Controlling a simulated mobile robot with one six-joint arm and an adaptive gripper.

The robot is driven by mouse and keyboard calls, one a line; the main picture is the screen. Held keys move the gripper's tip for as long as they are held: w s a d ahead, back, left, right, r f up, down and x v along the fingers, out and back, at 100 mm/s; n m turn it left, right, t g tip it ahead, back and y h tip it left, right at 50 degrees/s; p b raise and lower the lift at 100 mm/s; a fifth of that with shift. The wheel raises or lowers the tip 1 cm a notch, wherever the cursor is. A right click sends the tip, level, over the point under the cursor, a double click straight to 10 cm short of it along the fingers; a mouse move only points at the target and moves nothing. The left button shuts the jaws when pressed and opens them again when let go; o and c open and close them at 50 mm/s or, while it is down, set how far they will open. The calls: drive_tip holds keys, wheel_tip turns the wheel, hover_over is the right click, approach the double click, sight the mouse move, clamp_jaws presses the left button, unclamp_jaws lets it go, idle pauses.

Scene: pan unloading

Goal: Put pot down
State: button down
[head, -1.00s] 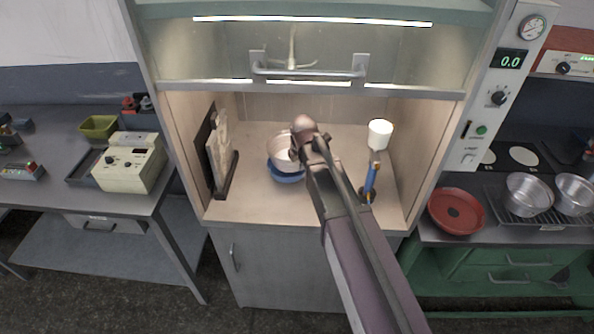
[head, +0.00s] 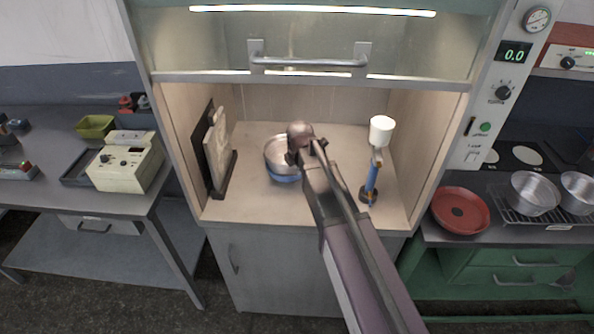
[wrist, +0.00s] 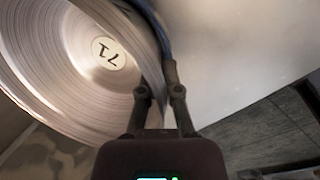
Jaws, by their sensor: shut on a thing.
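The pot (head: 277,148) is a round silver metal pan inside the fume hood, left of my arm. A blue round thing (head: 285,179) shows under its front side. My gripper (wrist: 160,93) is shut on the pot's rim. In the head view my arm mostly hides the gripper. I cannot tell whether the pot's base touches the surface below.
A blue stand with a white top (head: 381,132) is to the right of my arm. The hood floor (head: 245,205) is clear in front. A red pan (head: 461,211) and silver pots (head: 533,194) stand outside, right.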

drive_tip(key=shift+f, duration=0.15)
drive_tip(key=c, duration=0.8)
unclamp_jaws()
drive_tip(key=p+v, duration=1.1)
drive_tip(key=v, duration=0.1)
drive_tip(key=shift+p, duration=0.3)
idle(0.7)
